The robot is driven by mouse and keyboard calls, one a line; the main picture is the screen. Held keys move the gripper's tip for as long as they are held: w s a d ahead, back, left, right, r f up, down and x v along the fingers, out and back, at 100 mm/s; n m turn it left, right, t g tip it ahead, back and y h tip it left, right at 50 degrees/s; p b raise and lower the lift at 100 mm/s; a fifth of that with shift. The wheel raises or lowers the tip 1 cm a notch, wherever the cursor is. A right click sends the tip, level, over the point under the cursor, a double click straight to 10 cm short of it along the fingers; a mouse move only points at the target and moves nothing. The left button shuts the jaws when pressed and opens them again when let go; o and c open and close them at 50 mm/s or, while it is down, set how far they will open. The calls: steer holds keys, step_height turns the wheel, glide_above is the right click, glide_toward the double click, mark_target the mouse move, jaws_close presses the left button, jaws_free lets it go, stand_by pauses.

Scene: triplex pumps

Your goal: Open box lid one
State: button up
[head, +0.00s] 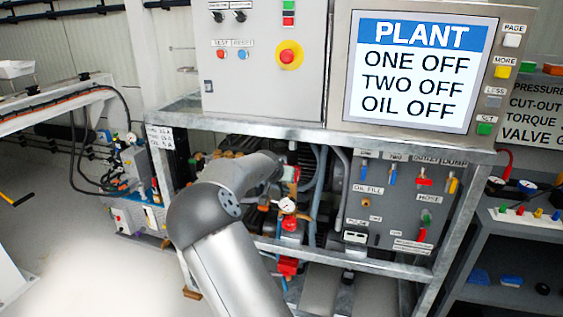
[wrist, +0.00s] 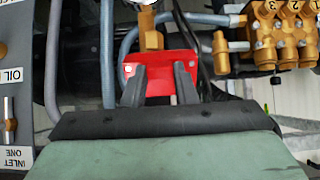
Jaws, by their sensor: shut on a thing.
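In the wrist view, my gripper (wrist: 159,74) has its two dark fingers on a red plate (wrist: 160,60) with a pale dot near each upper corner. The fingers are shut on it, one toward each side, and cover part of its lower half. The plate sits just below a brass fitting (wrist: 150,35). No label shows on the plate, so I cannot tell whether it is box lid one. In the head view, my arm reaches into the frame under the grey control box, and the fingertips are hidden.
A brass pump head (wrist: 275,35) marked with numbers is at right in the wrist view, with grey hoses (wrist: 107,55) at left. In the head view, the valve panel (head: 395,205) is right of my arm, and a metal frame rail (head: 340,262) crosses below.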

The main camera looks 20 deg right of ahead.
steer(key=r+g+p, duration=0.1)
steer(key=p, duration=0.1)
steer(key=r+y+p, duration=0.1)
steer(key=p, duration=0.2)
steer(key=shift+w+d+g, duration=0.1)
steer(key=shift+d+g, duration=0.1)
steer(key=shift+g, duration=0.2)
steer(key=shift+y, duration=0.5)
steer(key=o, duration=1)
steer(key=v, duration=1.7)
steer(key=shift+w+a+r, duration=0.2)
steer(key=shift+a, duration=0.05)
